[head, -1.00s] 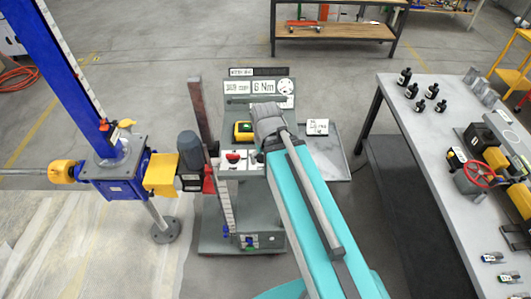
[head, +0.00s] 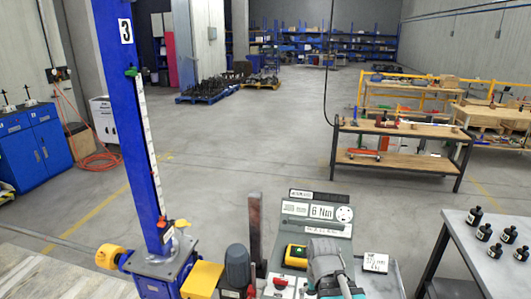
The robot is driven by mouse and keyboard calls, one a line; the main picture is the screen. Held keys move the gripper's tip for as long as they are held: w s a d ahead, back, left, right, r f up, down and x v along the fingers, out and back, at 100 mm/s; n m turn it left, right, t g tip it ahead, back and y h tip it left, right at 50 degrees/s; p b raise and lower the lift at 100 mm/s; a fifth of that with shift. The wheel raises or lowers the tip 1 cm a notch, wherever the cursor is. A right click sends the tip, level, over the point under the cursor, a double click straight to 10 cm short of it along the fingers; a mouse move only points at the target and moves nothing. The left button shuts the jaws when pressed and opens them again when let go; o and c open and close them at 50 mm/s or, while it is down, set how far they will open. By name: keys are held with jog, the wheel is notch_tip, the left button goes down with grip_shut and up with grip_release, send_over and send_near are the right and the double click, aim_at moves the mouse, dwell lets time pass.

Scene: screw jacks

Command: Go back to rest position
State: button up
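A teal and grey part of my own arm (head: 326,266) rises at the bottom centre in front of the control stand. No gripper fingers show, so I cannot see my gripper or whether it holds anything. The blue screw jack column (head: 128,110), marked 3, stands left of the arm, upright with a slight lean in the picture. Its blue gearbox (head: 160,268) has a yellow coupling guard (head: 202,280) and a grey motor (head: 238,266) on its right. The arm and these parts look apart.
The control stand (head: 318,197) carries a 6 Nm sign and a yellow device (head: 296,256). A grey table (head: 458,250) with several black bottles is at right. A wooden workbench (head: 405,130) stands behind it. Blue cabinets (head: 36,145) are at left. The middle floor is clear.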

notch_tip(320, 180, down, 7)
jog(key=b, duration=0.5)
jog(key=shift+r, duration=0.2)
